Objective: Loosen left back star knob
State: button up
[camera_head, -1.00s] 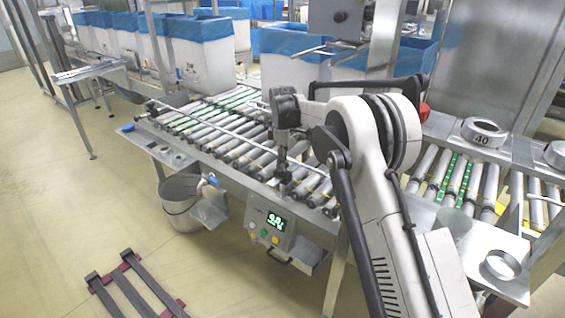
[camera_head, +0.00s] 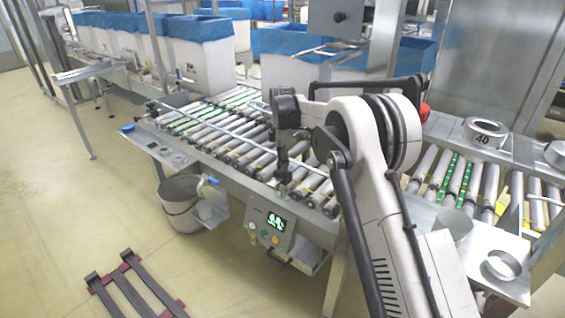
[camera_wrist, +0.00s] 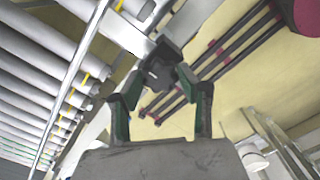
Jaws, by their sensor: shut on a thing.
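My gripper (camera_head: 284,180) points down at the front edge of the roller conveyor, above the control box. In the wrist view, its dark fingers (camera_wrist: 163,72) are closed around a small dark knob (camera_wrist: 156,74), which they partly hide. The knob sits by the conveyor's metal side rail (camera_wrist: 122,32). In the head view, my gripper and arm cover the knob, and its star shape cannot be made out.
The roller conveyor (camera_head: 240,150) has a long guide rod (camera_head: 230,133) across its rollers. A control box (camera_head: 270,227) with a lit display hangs below. A grey bucket (camera_head: 180,203) stands at left. Blue-lined white boxes (camera_head: 203,55) stand behind.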

jog(key=o, duration=1.1)
jog(key=shift+o, duration=0.2)
jog(key=shift+r, duration=3.75)
